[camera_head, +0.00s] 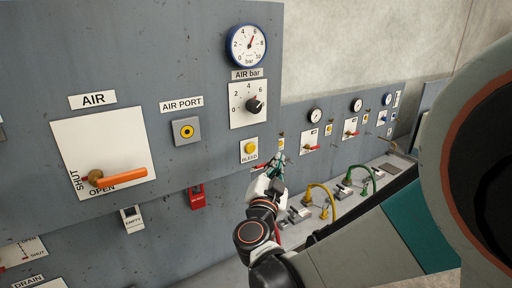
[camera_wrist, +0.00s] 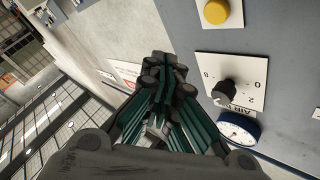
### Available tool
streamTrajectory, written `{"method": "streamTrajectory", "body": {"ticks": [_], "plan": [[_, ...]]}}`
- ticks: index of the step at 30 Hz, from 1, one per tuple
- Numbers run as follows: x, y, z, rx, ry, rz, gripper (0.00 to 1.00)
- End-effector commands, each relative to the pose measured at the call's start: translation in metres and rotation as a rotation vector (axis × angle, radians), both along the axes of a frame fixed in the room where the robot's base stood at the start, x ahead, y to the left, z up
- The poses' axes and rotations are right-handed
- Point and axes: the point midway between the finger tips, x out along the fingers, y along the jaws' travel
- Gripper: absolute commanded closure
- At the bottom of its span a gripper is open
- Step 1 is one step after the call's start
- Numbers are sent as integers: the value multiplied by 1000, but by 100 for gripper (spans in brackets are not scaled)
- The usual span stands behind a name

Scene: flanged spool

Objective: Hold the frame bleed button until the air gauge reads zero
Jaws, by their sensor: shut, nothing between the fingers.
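The yellow BLEED button (camera_head: 249,149) sits on a small plate on the grey panel, below the regulator knob. It also shows at the top of the wrist view (camera_wrist: 215,12). The blue-rimmed air gauge (camera_head: 246,45) is above; its red needle points up and right, near 6 bar. The gauge is also at the lower right of the wrist view (camera_wrist: 238,132), seen steeply. My gripper (camera_head: 279,157) is shut and empty, just right of the button in the head view. In the wrist view its fingertips (camera_wrist: 165,68) are clear of the button.
A black regulator knob (camera_head: 255,105) is between gauge and button. An orange AIR lever (camera_head: 120,177) lies horizontal above the OPEN mark. The yellow AIR PORT (camera_head: 187,131) is left of the button. Further gauges and yellow and green hoses (camera_head: 320,200) lie beyond my gripper.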

Motion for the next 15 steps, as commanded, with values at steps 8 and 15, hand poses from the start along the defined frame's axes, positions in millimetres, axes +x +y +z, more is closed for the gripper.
{"method": "streamTrajectory", "body": {"ticks": [8,15], "plan": [[30,21,1,1,1,1,100],[53,36,-1,1,0,0,100]]}}
